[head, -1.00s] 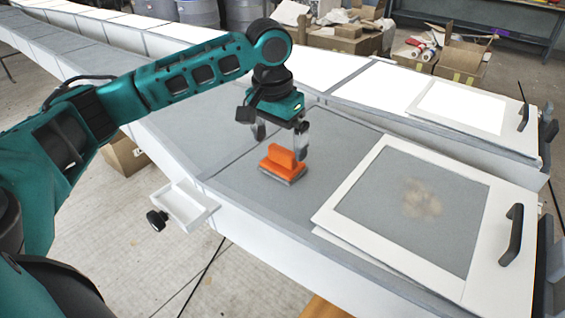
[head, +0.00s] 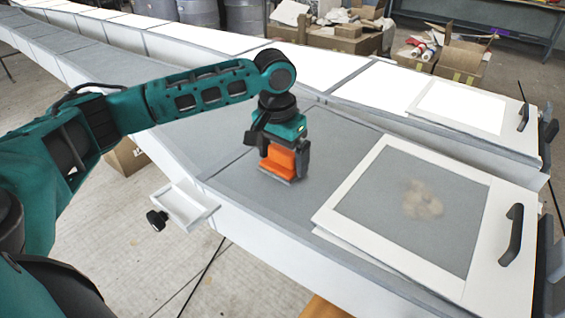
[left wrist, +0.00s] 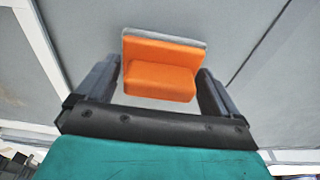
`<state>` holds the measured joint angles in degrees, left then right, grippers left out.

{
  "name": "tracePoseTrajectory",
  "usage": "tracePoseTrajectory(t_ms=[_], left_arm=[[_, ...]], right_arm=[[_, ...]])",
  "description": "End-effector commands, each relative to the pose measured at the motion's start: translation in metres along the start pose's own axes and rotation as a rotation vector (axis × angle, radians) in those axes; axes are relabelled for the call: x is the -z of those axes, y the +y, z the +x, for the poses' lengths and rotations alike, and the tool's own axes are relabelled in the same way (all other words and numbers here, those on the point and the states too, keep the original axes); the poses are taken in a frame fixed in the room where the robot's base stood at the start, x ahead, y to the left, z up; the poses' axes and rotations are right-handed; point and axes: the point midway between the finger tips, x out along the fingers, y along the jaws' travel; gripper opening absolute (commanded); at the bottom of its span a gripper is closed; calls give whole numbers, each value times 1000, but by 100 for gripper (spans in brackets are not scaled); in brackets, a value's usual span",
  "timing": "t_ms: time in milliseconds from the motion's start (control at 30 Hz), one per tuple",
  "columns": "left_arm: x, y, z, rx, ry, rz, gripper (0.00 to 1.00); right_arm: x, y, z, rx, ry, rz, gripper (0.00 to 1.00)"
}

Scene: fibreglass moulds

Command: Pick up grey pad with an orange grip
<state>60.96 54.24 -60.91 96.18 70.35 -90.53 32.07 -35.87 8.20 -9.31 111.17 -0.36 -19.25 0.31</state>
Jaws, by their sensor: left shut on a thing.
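The grey pad with an orange grip (head: 280,163) rests on the grey mould surface (head: 240,178), left of the white frame. In the left wrist view its orange grip (left wrist: 160,80) sits between the two fingers, with a thin strip of the grey pad (left wrist: 165,38) showing behind it. My left gripper (head: 284,152) points down over the pad and is shut on the orange grip. The gripper hides the upper part of the grip in the head view. My right gripper is not in view.
A white frame with a grey panel and dusty patch (head: 422,200) lies right of the pad, with a black handle (head: 511,234) at its end. A small white tray (head: 184,205) is fixed to the mould's near side. Cardboard boxes (head: 462,62) stand at the back right.

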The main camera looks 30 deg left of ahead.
Motion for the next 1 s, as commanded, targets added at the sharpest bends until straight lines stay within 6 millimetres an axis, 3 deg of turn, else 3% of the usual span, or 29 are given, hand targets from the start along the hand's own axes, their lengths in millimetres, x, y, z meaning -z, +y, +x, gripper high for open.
tracePoseTrajectory(t_ms=[367,567,667,1000], left_arm=[[1,0,-6,-1,3,0,63],[4,0,-29,-1,5,1,63],[8,1,-53,-1,7,0,63],[20,1,-157,-3,8,1,63]], right_arm=[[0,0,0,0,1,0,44],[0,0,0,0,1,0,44],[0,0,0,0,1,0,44],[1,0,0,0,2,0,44]])
